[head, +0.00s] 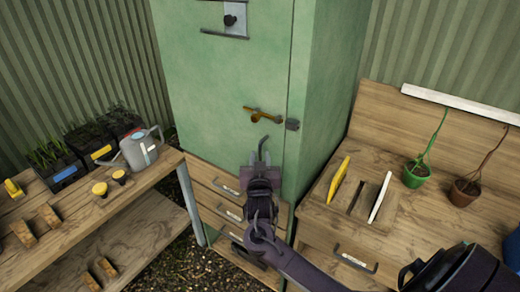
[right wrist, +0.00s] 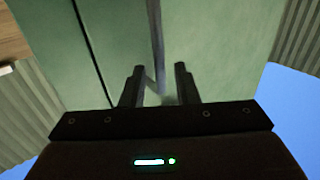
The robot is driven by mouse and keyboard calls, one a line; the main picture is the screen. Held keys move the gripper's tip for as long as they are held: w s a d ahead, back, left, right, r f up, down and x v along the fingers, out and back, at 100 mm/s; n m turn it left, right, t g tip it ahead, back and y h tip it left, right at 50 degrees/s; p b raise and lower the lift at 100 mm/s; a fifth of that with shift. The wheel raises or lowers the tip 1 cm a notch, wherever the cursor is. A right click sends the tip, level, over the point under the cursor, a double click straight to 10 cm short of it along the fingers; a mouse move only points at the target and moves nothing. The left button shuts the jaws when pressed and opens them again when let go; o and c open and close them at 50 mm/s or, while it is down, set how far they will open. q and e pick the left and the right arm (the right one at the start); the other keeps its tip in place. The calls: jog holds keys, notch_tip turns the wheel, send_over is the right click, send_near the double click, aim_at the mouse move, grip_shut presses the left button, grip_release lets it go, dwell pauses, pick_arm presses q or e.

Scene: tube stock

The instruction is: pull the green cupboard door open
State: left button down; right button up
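The green cupboard (head: 225,70) stands upright at the back middle of the head view, its door face towards me and flush with the frame. A brass lever handle (head: 262,114) sits near the door's right edge, beside a dark latch piece. My right gripper (head: 260,156) is just below the handle, in front of the door's lower part, with a visible gap to the handle. In the right wrist view its two fingers (right wrist: 160,86) are apart, with green panel behind and nothing clearly held. The handle cannot be made out there. My left gripper is out of view.
A bench (head: 335,215) with a tool tray and potted seedlings (head: 417,174) is on the right. A shelf with a watering can (head: 140,150) is on the left. Gravel floor shows between.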

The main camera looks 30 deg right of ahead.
aim_at(260, 154)
jog(key=shift+p+x, duration=0.3)
jog(key=shift+x, duration=1.3)
jog(key=shift+s, duration=0.1)
jog(key=shift+c, duration=0.5)
grip_shut()
